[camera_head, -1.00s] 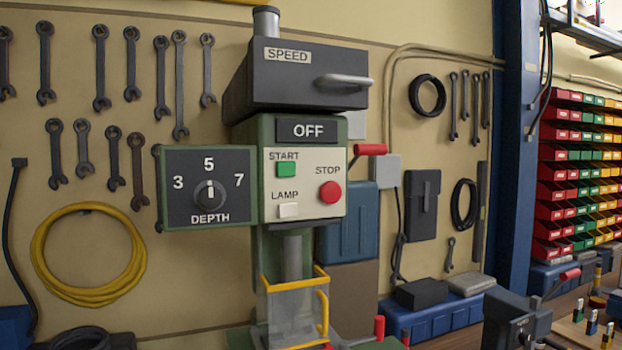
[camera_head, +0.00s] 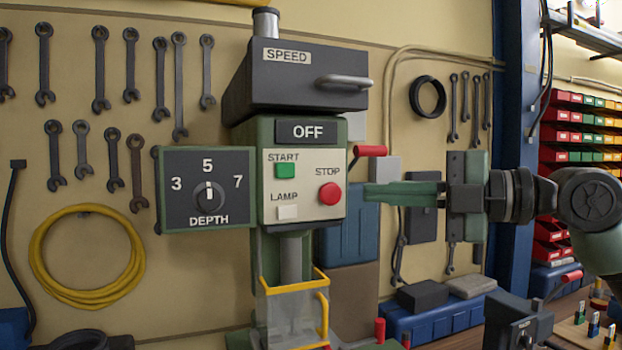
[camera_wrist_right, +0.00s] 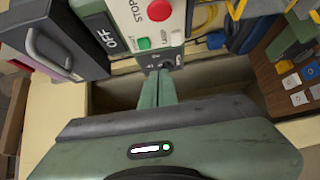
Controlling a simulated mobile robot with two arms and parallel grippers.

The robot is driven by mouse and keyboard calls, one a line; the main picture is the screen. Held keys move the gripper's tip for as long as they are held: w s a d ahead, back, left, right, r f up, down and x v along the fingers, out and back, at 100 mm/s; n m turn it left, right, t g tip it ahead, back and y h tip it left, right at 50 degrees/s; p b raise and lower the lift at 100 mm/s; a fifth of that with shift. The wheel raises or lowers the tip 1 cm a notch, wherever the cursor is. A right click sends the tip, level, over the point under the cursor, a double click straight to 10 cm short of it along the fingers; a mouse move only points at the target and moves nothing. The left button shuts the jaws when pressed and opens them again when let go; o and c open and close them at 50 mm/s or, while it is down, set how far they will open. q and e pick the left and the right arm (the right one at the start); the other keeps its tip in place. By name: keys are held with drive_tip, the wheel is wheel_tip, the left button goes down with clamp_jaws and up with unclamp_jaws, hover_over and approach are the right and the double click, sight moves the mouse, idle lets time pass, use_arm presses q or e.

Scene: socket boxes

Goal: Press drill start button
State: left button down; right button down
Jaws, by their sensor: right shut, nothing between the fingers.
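The drill press (camera_head: 262,135) stands in the middle of the head view. Its green START button (camera_head: 285,170) sits on the white panel, left of the red STOP button (camera_head: 330,194) and above the white LAMP button (camera_head: 288,212). The display above reads OFF. My right gripper (camera_head: 368,193) is shut and empty, its green fingertips pointing left, just right of the panel and apart from START. In the right wrist view its fingers (camera_wrist_right: 158,85) point toward the panel; START (camera_wrist_right: 144,43) and STOP (camera_wrist_right: 159,10) show there. My left gripper is out of view.
The depth dial box (camera_head: 206,187) juts out left of the panel. A red-handled lever (camera_head: 370,150) sticks out at the panel's right, just above my right fingers. A clear guard with a yellow frame (camera_head: 294,305) is below. Wrenches hang on the wall.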

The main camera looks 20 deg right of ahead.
drive_tip(key=shift+s+d+r, duration=0.15)
drive_tip(key=shift+s+r, duration=0.2)
drive_tip(key=shift+r, duration=0.35)
drive_tip(key=shift+w, duration=0.1)
drive_tip(key=p, duration=0.5)
approach(288, 177)
drive_tip(key=a, duration=0.4)
drive_tip(key=w+p, duration=0.2)
drive_tip(key=shift+w+a, duration=0.3)
drive_tip(key=shift+w, duration=0.1)
drive_tip(key=shift+w+f, duration=0.15)
drive_tip(key=shift+w, duration=0.4)
drive_tip(key=shift+w+p, duration=0.1)
drive_tip(key=shift+p, duration=0.2)
